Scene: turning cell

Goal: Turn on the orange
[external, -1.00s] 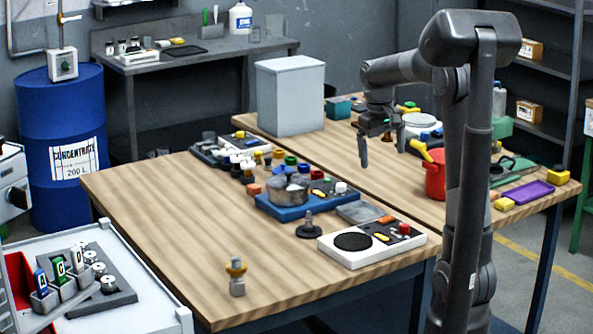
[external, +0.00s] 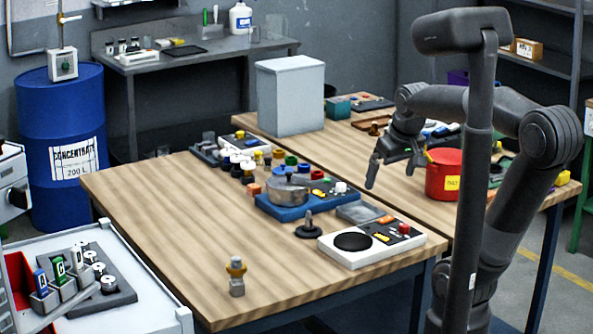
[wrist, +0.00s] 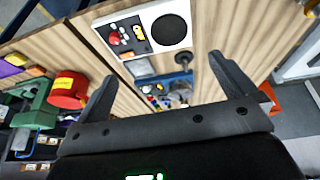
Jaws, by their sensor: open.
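A white panel (external: 340,256) lies near the right front corner of the wooden table, with a black round disc, a red knob (external: 404,229) and small yellow parts on it. A small orange part (external: 386,219) shows at its back edge; I cannot tell whether it is a switch or its state. The wrist view shows the panel (wrist: 183,12) at the top, with the red knob (wrist: 115,38) on its left. My gripper (external: 394,170) is open and empty, above the tables and behind the panel in the external view. Its fingers also show in the wrist view (wrist: 165,82).
A blue base (external: 275,208) with a metal pot stands behind the panel, beside a dark upright post (external: 309,228). A red container (external: 444,185) is close to the right of my gripper. The table's left front is mostly clear.

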